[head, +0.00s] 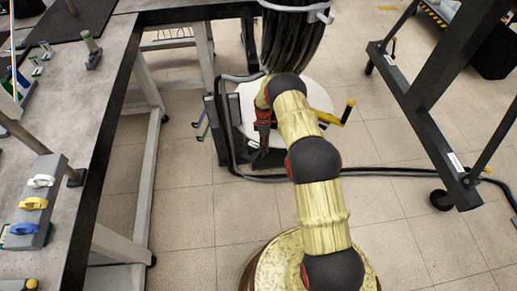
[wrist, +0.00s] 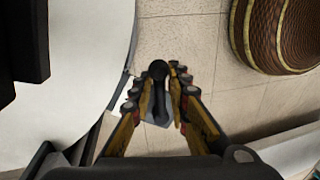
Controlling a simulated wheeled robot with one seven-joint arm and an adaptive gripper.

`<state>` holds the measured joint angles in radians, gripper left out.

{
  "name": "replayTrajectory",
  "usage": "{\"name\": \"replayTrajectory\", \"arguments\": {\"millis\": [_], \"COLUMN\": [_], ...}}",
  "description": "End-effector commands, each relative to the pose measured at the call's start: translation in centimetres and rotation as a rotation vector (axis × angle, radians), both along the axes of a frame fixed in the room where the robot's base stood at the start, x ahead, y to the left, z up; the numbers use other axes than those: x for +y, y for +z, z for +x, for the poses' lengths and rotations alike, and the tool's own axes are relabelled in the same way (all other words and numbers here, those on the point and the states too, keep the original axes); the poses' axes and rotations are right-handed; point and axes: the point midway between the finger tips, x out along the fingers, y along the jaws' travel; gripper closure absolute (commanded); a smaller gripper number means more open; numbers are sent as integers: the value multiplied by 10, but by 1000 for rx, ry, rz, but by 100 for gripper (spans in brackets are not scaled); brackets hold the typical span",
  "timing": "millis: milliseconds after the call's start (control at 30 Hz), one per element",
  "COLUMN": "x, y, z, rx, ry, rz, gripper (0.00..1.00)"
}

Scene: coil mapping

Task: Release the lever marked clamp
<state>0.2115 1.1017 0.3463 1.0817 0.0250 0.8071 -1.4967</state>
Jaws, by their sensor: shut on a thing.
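A dark lever with a round black knob (wrist: 158,70) shows in the wrist view between my fingers. My gripper (wrist: 160,88) is closed around it, one yellow-and-black finger on each side. No marking on the lever can be read. In the head view my gripper (head: 262,132) is low at the left part of a stand with a white round plate (head: 318,96); my arm hides part of the stand. The lever itself cannot be made out there.
A yellow-ended handle (head: 349,106) sticks out right of my arm. A bundle of black cable (head: 291,40) hangs above the plate. A workbench (head: 85,125) runs along the left. A dark wheeled frame (head: 425,120) stands right. Black hose (head: 400,171) crosses the tiled floor, otherwise mostly clear in front.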

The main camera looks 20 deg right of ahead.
Motion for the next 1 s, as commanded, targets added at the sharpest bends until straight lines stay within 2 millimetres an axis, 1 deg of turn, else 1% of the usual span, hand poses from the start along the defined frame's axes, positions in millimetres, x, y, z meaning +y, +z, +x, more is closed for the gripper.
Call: {"name": "replayTrajectory", "arguments": {"millis": [133, 433, 467, 500, 733, 1000], "x": [-3, -4, -4, -4, -3, -3], "y": [1, 1, 2, 2, 1, 1], "z": [2, 4, 4, 4, 3, 2], "rx": [-6, -10, -10, -10, -7, -4], "ry": [6, 7, 7, 6, 6, 5], "rz": [-2, -3, -3, -3, -2, -1], "gripper": [100, 100, 82, 80, 67, 66]}}
